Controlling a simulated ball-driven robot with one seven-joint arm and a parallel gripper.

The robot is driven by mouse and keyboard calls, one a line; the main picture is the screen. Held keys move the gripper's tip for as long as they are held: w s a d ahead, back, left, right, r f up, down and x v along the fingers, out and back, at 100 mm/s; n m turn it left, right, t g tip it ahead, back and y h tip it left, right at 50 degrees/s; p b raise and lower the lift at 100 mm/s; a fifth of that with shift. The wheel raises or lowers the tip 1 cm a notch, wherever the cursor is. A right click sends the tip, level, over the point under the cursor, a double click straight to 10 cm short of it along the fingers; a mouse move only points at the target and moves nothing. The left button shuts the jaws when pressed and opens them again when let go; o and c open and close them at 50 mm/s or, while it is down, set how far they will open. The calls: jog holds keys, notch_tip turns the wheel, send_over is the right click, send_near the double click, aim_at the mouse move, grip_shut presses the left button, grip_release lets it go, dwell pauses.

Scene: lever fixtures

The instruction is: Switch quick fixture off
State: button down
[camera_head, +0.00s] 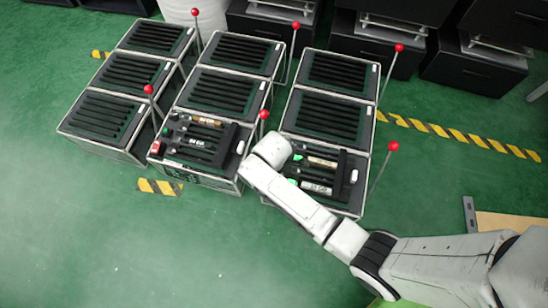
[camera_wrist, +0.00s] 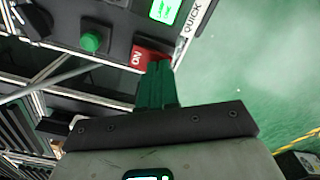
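In the wrist view, a fixture with a "QUICK" label (camera_wrist: 194,18) has a red switch marked "ON" (camera_wrist: 146,56) at its corner. My gripper (camera_wrist: 158,66) has its green fingers together, with the tips at the lower right edge of the red switch. They overlap it in the picture; I cannot tell whether they touch. A green knob (camera_wrist: 91,42) and a lit green display (camera_wrist: 165,9) are on the same fixture. In the head view, my arm reaches the front right fixture (camera_head: 353,167); my fingers and its red switch are hidden there.
The front middle fixture (camera_head: 228,157) has its own red switch (camera_head: 155,148). Several other slatted boxes stand behind and to the left. Thin levers with red balls, such as one at the right (camera_head: 393,146), rise beside the boxes. The green floor in front is clear.

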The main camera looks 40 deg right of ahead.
jog(key=shift+f, duration=0.2)
notch_tip(320, 180, up, 7)
jog(key=p, duration=0.8)
dwell(0.4)
dwell(0.4)
jog(key=s+d+r+m+t, duration=0.1)
jog(key=s+d+r+m, duration=0.3)
jog(key=s+r+m, duration=0.4)
jog(key=s+d+r+m, duration=0.4)
jog(key=s+r+m, duration=0.2)
jog(key=s+r, duration=0.35)
notch_tip(320, 180, up, 27)
jog(key=w+p, duration=0.1)
jog(key=p, duration=2.5)
